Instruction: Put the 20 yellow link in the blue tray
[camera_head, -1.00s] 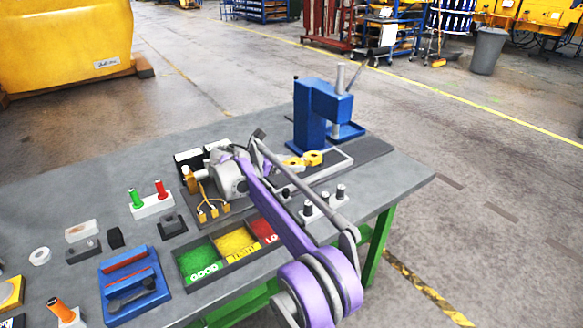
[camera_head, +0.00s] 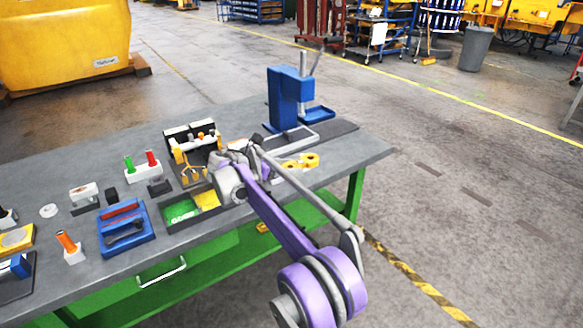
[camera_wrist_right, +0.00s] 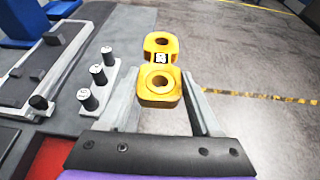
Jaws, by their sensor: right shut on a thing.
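A yellow link (camera_head: 302,161) with two round, holed ends shows beyond my right wrist in the head view. It is large in the right wrist view (camera_wrist_right: 160,72), with a small label in its middle whose number is hard to read. My right gripper (camera_wrist_right: 160,103) is shut on its near end; the far end sticks out ahead. The link appears against the floor beyond the bench edge. A blue tray-like holder (camera_head: 147,236) with a red bar and a dark handle stands at the front left of the bench. My left gripper is not in view.
A blue press (camera_head: 284,98) stands at the back right of the bench. Sorting bins (camera_head: 165,226) at the front are partly covered by my right arm. A rack with black knobs (camera_wrist_right: 112,95) is left of the gripper. Red and green handles stand mid-bench.

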